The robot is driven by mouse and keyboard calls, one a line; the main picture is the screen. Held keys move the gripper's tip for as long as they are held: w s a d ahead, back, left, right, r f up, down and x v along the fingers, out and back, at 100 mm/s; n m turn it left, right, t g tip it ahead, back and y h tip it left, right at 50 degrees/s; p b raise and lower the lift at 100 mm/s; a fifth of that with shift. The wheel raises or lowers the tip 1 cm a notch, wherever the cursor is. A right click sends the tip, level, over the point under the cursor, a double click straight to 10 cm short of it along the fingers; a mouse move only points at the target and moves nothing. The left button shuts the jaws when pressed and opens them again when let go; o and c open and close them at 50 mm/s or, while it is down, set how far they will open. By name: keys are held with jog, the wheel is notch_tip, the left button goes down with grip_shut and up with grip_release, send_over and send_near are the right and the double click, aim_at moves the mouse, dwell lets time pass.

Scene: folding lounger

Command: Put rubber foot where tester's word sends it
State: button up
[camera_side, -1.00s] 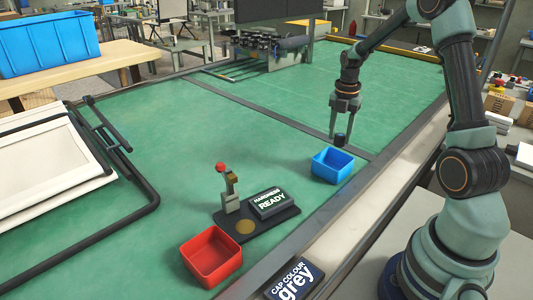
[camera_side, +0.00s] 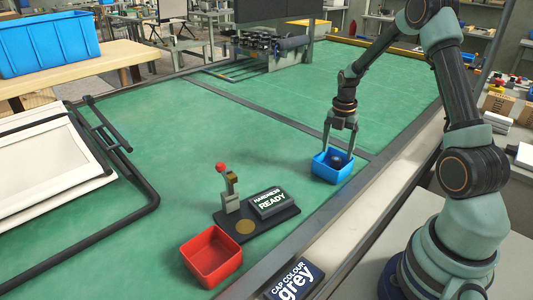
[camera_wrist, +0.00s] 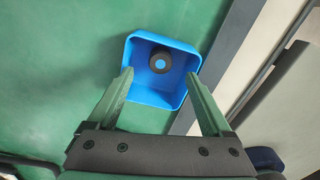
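The rubber foot (camera_side: 338,161) is a small dark round piece. It lies inside the blue bin (camera_side: 320,170). In the wrist view the foot (camera_wrist: 160,62) shows a light blue centre and sits near the far wall of the blue bin (camera_wrist: 142,90). My gripper (camera_side: 338,152) is over the blue bin, its fingers spread wide and empty. In the wrist view the two fingertips (camera_wrist: 160,74) are well apart, with the foot between and beyond them. The hardness tester (camera_side: 232,195) has a red knob, a bare brass disc and a display reading "HARDNESS READY" (camera_side: 269,202).
A red bin (camera_side: 212,257), empty as far as I see, stands near the tester. A sign (camera_side: 294,280) reads "CAP COLOUR grey". A lounger frame (camera_side: 130,150) lies at left. The green bench (camera_side: 200,120) is clear between the tester and the back rack.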

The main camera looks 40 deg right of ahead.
notch_tip(320, 180, up, 12)
dwell(0.7)
jog(key=shift+r, duration=0.1)
jog(key=s+a+r+m+t, duration=0.1)
jog(key=a+r+m, duration=0.25)
jog(key=a, duration=0.25)
jog(key=a+r+m+t, duration=0.1)
jog(key=a+r+m, duration=0.2)
jog(key=a+m, duration=0.15)
jog(key=s+a+m+t, duration=0.1)
jog(key=s+a+m, duration=0.2)
jog(key=a+m, duration=0.3)
jog(key=s+a+r+m+t, duration=0.1)
jog(key=s+a+m+t, duration=0.1)
jog(key=s+a+m, duration=0.2)
jog(key=shift+s+a+r+m+t, duration=0.25)
jog(key=shift+a+m, duration=0.85)
jog(key=shift+a, duration=0.75)
